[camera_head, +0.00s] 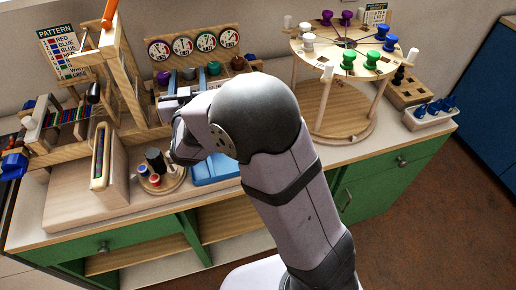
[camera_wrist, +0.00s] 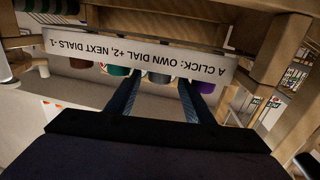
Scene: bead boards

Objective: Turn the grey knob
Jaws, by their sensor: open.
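The grey knob (camera_wrist: 158,77) shows in the wrist view between the tips of my open gripper (camera_wrist: 160,84). One dark finger is on each side of it; I cannot tell whether either touches it. In the head view the grey knob (camera_head: 189,73) is under the dials on the wooden dial board (camera_head: 158,57), with my gripper (camera_head: 186,82) in front of it. The green knob (camera_wrist: 118,71) is just outside one finger, and the purple knob (camera_wrist: 206,86) is just outside the other. A brown knob (camera_wrist: 80,63) is farther left.
A white label strip (camera_wrist: 140,58) crosses above the fingers in the wrist view. A wooden frame (camera_head: 126,75) stands left of my gripper, and a round-topped peg stand (camera_head: 322,62) stands to the right. A blue tray (camera_head: 215,170) lies below my wrist.

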